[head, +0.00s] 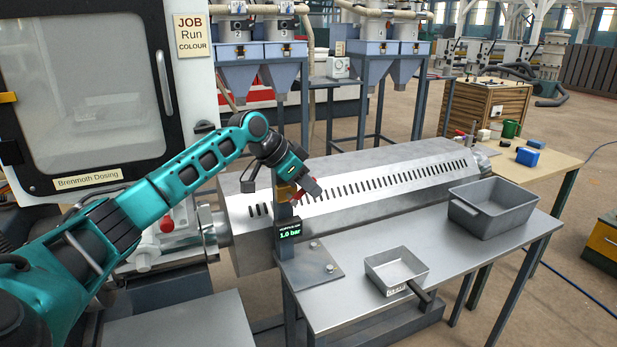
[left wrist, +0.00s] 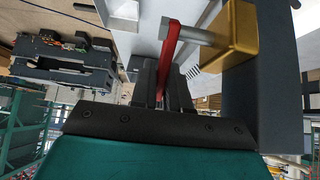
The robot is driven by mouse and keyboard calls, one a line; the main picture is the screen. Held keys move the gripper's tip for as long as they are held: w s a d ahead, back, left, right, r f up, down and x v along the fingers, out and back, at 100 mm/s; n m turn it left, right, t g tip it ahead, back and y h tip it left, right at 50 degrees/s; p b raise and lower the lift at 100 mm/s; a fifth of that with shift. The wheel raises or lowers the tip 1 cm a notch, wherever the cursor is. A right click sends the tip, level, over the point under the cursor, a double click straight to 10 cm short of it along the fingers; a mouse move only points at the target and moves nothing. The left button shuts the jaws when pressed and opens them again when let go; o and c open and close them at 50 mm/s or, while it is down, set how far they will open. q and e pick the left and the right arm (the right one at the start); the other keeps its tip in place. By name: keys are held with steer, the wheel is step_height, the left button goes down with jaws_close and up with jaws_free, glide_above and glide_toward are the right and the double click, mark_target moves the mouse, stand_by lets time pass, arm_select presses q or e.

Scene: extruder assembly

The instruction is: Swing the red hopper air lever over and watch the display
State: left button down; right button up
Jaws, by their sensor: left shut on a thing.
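The red hopper air lever (left wrist: 170,42) shows in the left wrist view, running between the fingers of my left gripper (left wrist: 166,90). The lever joins a grey stem on a brass valve body (left wrist: 238,36). In the head view my left gripper (head: 306,183) is at the post above the display, shut on the lever. The brass valve (head: 286,192) is partly hidden by the gripper there. The small dark display (head: 289,231) on the post reads 1.0 bar in green. My right gripper is not in view.
A grey metal bench (head: 385,265) carries a shallow tray (head: 396,270) and a deeper grey bin (head: 492,207). The long slotted extruder barrel (head: 400,175) lies behind the post. A cabinet door (head: 85,90) stands at left. A wooden table (head: 548,165) is at right.

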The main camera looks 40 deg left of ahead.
arm_select(q)
steer(key=shift+w+d+f+g+y, duration=0.2)
steer(key=shift+w+d+g+y, duration=0.15)
steer(key=shift+g, duration=0.45)
steer(key=shift+f+g+y, duration=0.25)
steer(key=shift+g+y, duration=0.1)
steer(key=shift+g, duration=0.15)
steer(key=shift+w+f+g+y, duration=0.1)
steer(key=shift+f+g+y, duration=0.5)
steer(key=shift+g, duration=0.45)
steer(key=shift+w+f+g+y, duration=0.1)
steer(key=shift+f+g+y, duration=0.5)
steer(key=shift+g, duration=0.45)
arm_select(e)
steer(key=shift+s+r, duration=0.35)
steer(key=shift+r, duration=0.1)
arm_select(q)
steer(key=shift+s+f, duration=0.1)
steer(key=shift+f, duration=0.05)
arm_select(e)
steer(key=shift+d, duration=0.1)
arm_select(q)
steer(key=c, duration=1.2)
jaws_free()
steer(key=shift+c, duration=0.2)
steer(key=shift+o, duration=0.2)
step_height(320, 180, up, 13)
